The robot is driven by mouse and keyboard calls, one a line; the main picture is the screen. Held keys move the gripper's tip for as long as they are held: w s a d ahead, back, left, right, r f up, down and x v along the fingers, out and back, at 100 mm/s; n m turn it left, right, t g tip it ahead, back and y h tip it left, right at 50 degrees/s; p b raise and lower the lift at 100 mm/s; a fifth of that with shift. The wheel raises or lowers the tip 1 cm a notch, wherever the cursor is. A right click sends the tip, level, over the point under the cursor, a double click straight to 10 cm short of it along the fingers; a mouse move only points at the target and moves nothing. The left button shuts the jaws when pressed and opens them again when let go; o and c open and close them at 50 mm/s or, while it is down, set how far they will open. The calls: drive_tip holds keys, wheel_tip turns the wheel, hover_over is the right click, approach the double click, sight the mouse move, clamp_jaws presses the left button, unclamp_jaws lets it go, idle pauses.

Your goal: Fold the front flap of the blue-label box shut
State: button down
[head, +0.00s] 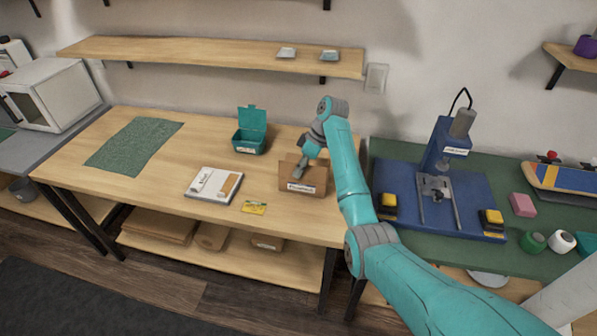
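A small brown cardboard box (287,182) stands on the wooden table, right of the middle in the head view. A pale label with dark print (301,187) is on its front; its blue colour is hard to make out at this size. My gripper (299,171) points down at the top of the box, with its tip over or just inside it. Whether it touches a flap cannot be told. The gripper and arm hide part of the box's top and right side. The fingers are too small to show whether they are open or shut.
A green mat (133,144) lies at the far left. A blue press (448,143) stands on the right bench.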

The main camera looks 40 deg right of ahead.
drive_tip(key=shift+w+d+g+y, duration=0.1)
drive_tip(key=shift+g+y, duration=0.2)
idle(0.4)
drive_tip(key=c, duration=1.4)
unclamp_jaws()
drive_tip(key=shift+f, duration=0.1)
